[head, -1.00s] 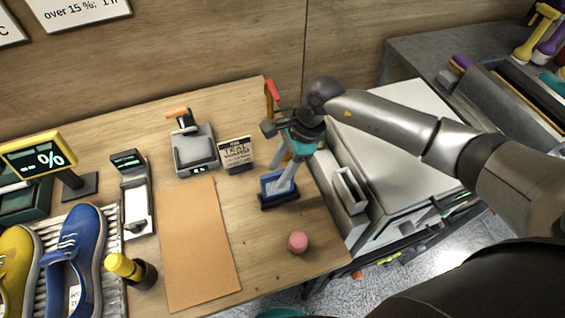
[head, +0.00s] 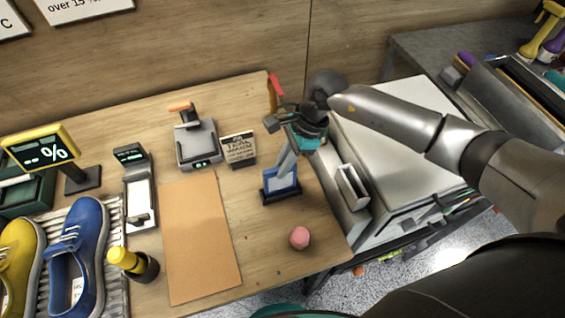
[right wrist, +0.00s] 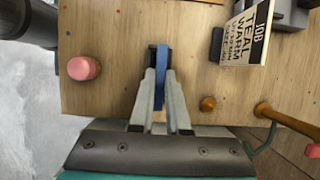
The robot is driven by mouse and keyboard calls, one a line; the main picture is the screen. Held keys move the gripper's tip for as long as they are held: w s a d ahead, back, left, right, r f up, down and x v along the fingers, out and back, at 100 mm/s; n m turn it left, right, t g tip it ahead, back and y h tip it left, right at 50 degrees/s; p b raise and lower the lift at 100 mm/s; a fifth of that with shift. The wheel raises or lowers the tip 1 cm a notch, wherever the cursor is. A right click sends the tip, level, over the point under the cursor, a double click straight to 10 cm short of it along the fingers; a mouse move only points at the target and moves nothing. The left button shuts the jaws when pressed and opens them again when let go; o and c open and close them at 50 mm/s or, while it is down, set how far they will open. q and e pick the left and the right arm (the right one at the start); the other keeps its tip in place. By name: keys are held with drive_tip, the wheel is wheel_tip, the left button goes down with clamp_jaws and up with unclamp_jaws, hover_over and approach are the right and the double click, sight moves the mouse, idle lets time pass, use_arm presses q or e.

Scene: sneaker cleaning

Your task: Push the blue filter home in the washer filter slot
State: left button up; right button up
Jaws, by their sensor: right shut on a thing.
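The blue filter (head: 281,187) is a small blue frame with a pale middle and a dark lower edge. My right gripper (head: 284,177) points down and is shut on it. In the right wrist view the blue filter (right wrist: 160,75) shows edge-on between the two grey fingers (right wrist: 158,90). I cannot tell whether its lower edge touches the table or a dark holder. The white washer (head: 400,140) stands right of the table, with an upright narrow slot piece (head: 352,188) on its near left side. The filter is apart from it, to the left. My left gripper is out of view.
A small sign (head: 238,149) and a grey scale-like device (head: 196,145) stand behind left. An orange-brown mat (head: 200,240) lies left. A red-tipped hook (head: 274,90) stands at the table's back edge.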

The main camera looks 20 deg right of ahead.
clamp_jaws()
drive_tip(key=shift+r, duration=0.15)
drive_tip(key=shift+r+p, duration=1.35)
drive_tip(key=shift+r, duration=0.75)
wheel_tip(320, 180, up, 6)
drive_tip(key=p, duration=0.3)
drive_tip(key=shift+p, duration=0.3)
